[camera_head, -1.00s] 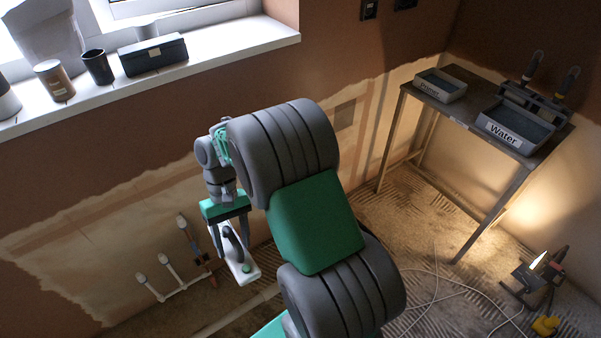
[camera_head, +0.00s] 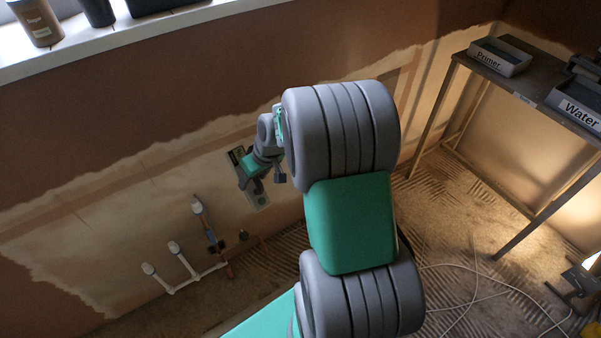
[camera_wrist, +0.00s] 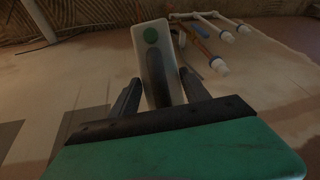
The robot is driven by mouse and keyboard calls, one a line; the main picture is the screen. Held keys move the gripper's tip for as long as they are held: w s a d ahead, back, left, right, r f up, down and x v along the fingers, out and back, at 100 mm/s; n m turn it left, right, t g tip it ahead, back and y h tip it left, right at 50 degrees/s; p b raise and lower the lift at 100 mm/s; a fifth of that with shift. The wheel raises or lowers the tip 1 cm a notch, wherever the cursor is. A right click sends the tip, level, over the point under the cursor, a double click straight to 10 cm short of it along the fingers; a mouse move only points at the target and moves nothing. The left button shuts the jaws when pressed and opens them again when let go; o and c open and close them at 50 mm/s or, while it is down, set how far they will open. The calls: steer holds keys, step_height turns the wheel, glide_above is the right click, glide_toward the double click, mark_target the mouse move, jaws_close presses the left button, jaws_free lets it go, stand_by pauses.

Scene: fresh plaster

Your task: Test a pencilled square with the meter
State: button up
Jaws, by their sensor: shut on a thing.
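My gripper (camera_head: 261,178) is shut on the meter (camera_head: 259,199), a pale slab with a dark handle, and holds it up in front of the lower wall. In the wrist view my gripper (camera_wrist: 157,84) has its two dark fingers on either side of the meter (camera_wrist: 165,35), which shows a green round spot. I cannot tell whether the meter touches the wall. Darker straight-edged patches (camera_wrist: 88,122) lie on the pale wall left of my gripper in the wrist view; I cannot make out pencil lines. My arm hides part of the wall in the head view.
White-capped pipes (camera_head: 180,258) stand out low at the wall, left of the meter. A table (camera_head: 530,88) at right bears a Primer tray (camera_head: 500,58) and a Water tray (camera_head: 577,108). A pale cable (camera_head: 470,275) lies on the floor. The sill (camera_head: 110,40) holds pots above.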

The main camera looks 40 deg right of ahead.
steer(key=w+d+f+t+b, duration=0.3)
steer(key=d+f+t+b, duration=0.35)
steer(key=d, duration=0.35)
steer(key=w+d+r+m+t+h+b, duration=0.1)
steer(key=w+d+r+t+h+b, duration=0.1)
steer(key=d, duration=0.7)
steer(key=shift+w+t+b, duration=0.45)
steer(key=shift+w+b, duration=0.45)
steer(key=shift+w, duration=0.15)
steer(key=shift+w+d, duration=0.1)
steer(key=shift+w, duration=0.45)
steer(key=shift+w+r+b, duration=0.1)
steer(key=shift+r+b, duration=0.05)
steer(key=shift+b, duration=0.25)
steer(key=s, duration=0.5)
